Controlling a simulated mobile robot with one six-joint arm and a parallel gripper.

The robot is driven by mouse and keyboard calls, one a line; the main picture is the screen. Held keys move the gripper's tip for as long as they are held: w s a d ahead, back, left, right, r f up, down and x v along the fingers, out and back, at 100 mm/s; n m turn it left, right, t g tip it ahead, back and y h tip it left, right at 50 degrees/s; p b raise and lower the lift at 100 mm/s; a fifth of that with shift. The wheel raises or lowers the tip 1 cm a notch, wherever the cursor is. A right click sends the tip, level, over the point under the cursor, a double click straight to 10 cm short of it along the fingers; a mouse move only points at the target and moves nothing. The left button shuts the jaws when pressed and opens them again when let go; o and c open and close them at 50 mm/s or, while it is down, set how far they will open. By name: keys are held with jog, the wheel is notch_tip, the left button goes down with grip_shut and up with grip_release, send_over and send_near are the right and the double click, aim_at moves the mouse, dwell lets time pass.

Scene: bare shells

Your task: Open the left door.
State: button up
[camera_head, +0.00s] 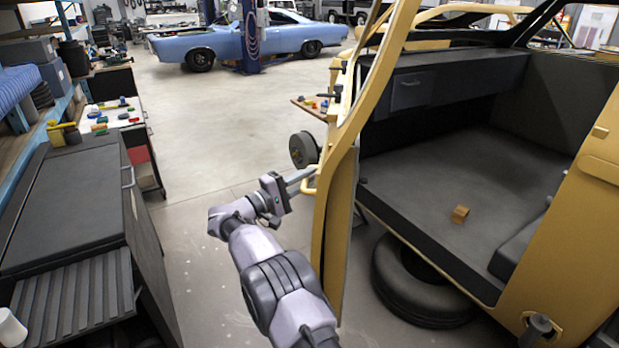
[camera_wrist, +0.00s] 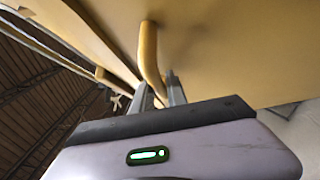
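The yellow left door (camera_head: 338,150) of the car shell stands swung out from its opening, seen nearly edge-on in the head view. Its yellow bar handle (camera_head: 309,182) sticks out on the outer side, facing my arm. My gripper (camera_head: 303,177) reaches the handle from the left. In the wrist view the handle (camera_wrist: 150,58) runs down between the two grey fingers of my gripper (camera_wrist: 158,93), which look closed around it. The door panel (camera_wrist: 215,50) fills the upper right of that view. Finger contact is partly hidden.
A dark cabinet (camera_head: 65,205) stands left. Open concrete floor (camera_head: 235,110) lies beyond my arm, toward a blue car (camera_head: 240,42).

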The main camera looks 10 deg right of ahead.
jog(key=shift+o, duration=1.4)
jog(key=shift+s+a+r, duration=0.1)
jog(key=shift+s+a, duration=0.05)
jog(key=p+v, duration=0.3)
jog(key=v, duration=1.4)
